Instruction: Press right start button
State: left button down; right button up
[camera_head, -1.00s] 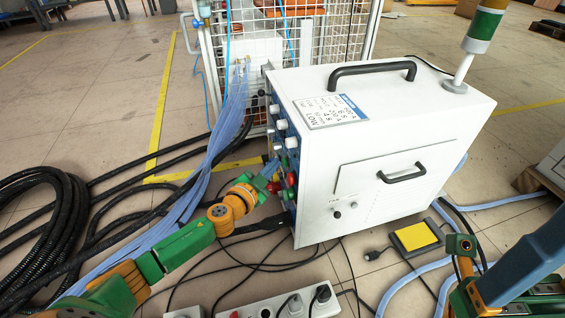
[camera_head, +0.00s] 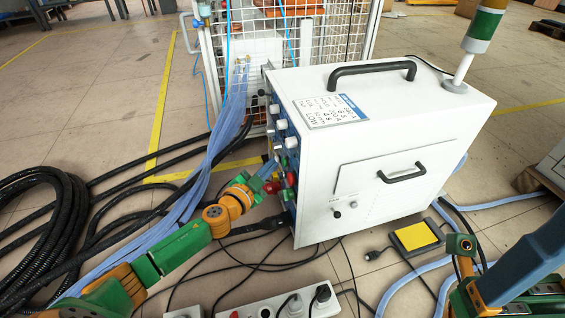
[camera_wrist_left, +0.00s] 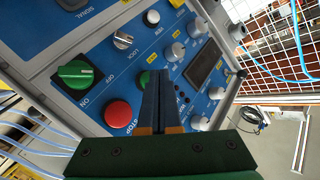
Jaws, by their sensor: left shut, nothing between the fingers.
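My left gripper (camera_head: 268,170) is in front of that panel. In the left wrist view the blue panel (camera_wrist_left: 105,65) fills much of the picture. My left gripper's fingers (camera_wrist_left: 154,76) are shut together with nothing between them and point at the panel. A green button (camera_wrist_left: 144,79) shows just left of the fingertips, partly hidden by them. I cannot tell whether they touch it. A red stop button (camera_wrist_left: 118,113) and a green rotary switch (camera_wrist_left: 75,74) lie further left.
Several grey knobs (camera_wrist_left: 175,52) and a dark display (camera_wrist_left: 203,65) are to the right of the fingers. Black hoses (camera_head: 60,220) and a power strip (camera_head: 285,305) lie on the floor. My right arm shows at lower right.

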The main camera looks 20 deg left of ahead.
pick_arm(q)
jog(key=shift+s+a, duration=0.1)
jog(key=shift+a, duration=0.05)
jog(key=s+a, duration=0.1)
jog(key=a, duration=0.1)
jog(key=s+a, duration=0.2)
jog(key=shift+b, duration=0.35)
dwell(0.7)
